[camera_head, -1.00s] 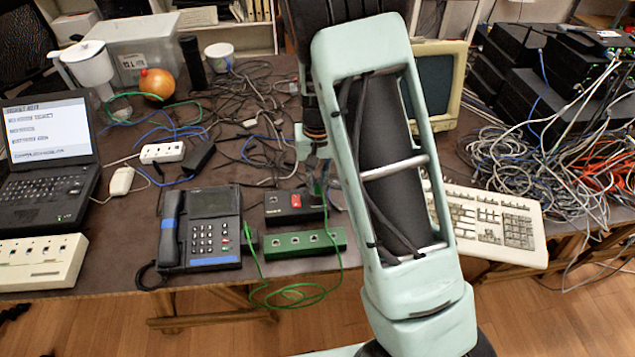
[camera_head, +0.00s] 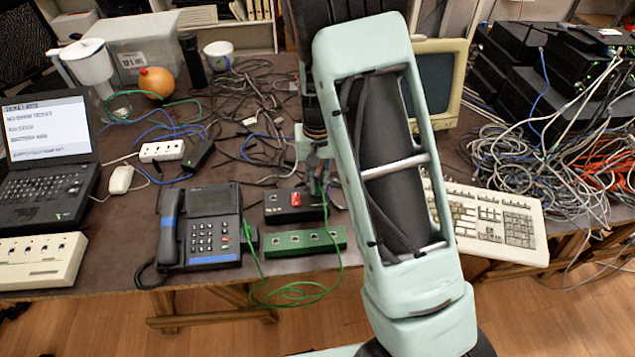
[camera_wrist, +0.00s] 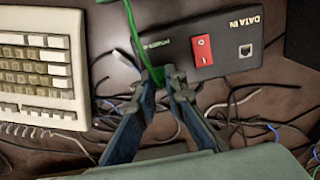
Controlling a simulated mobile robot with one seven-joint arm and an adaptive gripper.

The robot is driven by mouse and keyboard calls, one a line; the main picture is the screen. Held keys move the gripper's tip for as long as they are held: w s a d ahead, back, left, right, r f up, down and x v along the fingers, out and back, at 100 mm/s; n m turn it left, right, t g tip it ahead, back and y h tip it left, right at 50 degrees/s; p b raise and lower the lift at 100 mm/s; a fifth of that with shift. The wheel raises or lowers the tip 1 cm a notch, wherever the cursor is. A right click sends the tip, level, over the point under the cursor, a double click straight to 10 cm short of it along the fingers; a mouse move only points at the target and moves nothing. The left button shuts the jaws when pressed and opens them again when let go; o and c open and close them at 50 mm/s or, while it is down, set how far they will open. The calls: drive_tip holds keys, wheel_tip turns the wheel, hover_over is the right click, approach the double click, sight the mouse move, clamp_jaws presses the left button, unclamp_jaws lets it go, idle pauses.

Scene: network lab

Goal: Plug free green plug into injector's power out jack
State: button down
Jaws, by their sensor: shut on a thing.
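The injector (camera_head: 293,206) is a black box with a red switch on the table, right of the desk phone. In the wrist view the injector (camera_wrist: 222,40) shows DATA IN lettering, a square port and POWER lettering at its left end. My gripper (camera_wrist: 166,82) is shut on the green plug (camera_wrist: 157,75), whose green cord runs up past the POWER lettering. The plug is at the injector's left end in that view. The fingers hide the power jack, so I cannot tell whether the plug is in it. In the head view my arm partly hides the gripper.
A green box with several ports (camera_head: 290,243) stands in front of the injector. The desk phone (camera_head: 212,228) is left of it, and a keyboard (camera_head: 497,222) is right. Slack green cord (camera_head: 290,298) hangs over the front edge. Tangled cables lie behind.

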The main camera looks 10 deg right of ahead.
drive_tip(key=shift+f, duration=0.25)
drive_tip(key=c, duration=1.9)
unclamp_jaws()
wheel_tip(320, 180, up, 12)
